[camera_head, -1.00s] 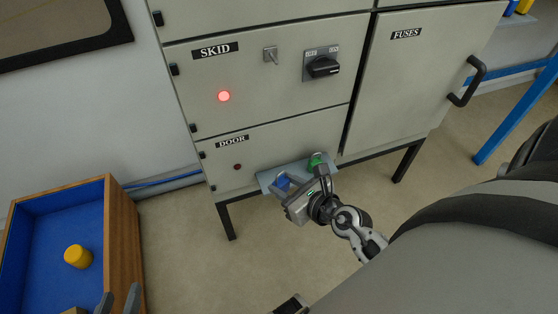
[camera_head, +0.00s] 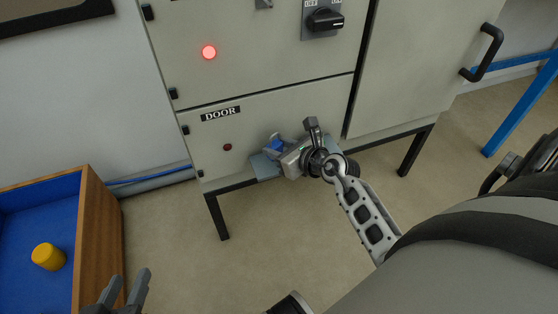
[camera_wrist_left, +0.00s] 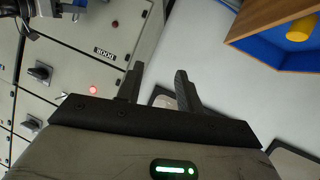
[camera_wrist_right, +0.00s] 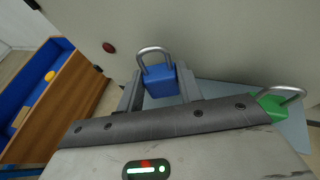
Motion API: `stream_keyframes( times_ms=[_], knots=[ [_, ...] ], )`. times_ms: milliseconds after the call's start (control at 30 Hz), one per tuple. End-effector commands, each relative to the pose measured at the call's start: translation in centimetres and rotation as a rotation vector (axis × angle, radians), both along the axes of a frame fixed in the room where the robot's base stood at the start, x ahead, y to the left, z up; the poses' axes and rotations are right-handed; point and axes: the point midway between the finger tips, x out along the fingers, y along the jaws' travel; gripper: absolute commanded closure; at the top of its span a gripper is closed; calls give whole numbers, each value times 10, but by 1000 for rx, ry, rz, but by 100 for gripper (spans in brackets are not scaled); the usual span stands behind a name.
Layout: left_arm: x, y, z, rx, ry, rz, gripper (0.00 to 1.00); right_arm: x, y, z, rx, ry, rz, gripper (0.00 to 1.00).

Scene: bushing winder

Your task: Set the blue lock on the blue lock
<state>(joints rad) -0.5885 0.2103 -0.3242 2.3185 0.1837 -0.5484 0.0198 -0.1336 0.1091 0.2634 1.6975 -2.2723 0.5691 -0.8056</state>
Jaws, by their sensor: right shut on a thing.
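A blue lock (camera_head: 275,143) with a metal shackle is at the light-blue ledge (camera_head: 264,167) low on the cabinet's DOOR panel. My right gripper (camera_head: 284,150) is shut on it. In the right wrist view the blue lock (camera_wrist_right: 161,83) sits between the fingers, shackle pointing up toward the panel. I cannot tell for sure whether it touches the ledge. No second blue lock is visible. My left gripper (camera_head: 126,288) is open and empty at the lower left, apart from the cabinet; its spread fingers also show in the left wrist view (camera_wrist_left: 160,82).
A green lock (camera_wrist_right: 272,107) is on the ledge to the right; in the head view my right gripper hides it. A red lamp (camera_head: 209,52) glows and a black switch (camera_head: 325,19) is above. A blue-lined wooden box (camera_head: 88,240) holds a yellow object (camera_head: 48,256).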

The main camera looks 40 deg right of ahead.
Motion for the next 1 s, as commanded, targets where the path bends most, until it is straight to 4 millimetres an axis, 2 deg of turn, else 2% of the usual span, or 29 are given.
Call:
stream_keyframes(
  times_ms=[33, 133, 333, 667, 700, 767, 1000],
  knots=[
    [-1, -2, -4, -18, -37, -6, 64, -1, 1, -17, 3, 1, 0, 89],
    [0, -6, 5, -67, -80, -6, 64, -1, 0, -25, 1, -1, -1, 89],
    [0, -9, 16, -110, -102, -6, 64, -1, 1, -26, 1, 1, 1, 89],
    [0, -9, 15, -115, -100, -6, 64, -1, 1, -30, 1, 1, 0, 89],
    [1, -9, 16, -116, -100, -7, 64, -1, 1, -29, 1, 1, 0, 56],
    [1, -9, 16, -115, -100, -6, 64, -1, 1, -29, 1, 2, 1, 42],
    [1, -9, 16, -115, -102, -6, 64, -1, 1, -29, 1, 2, 1, 42]
  ],
)
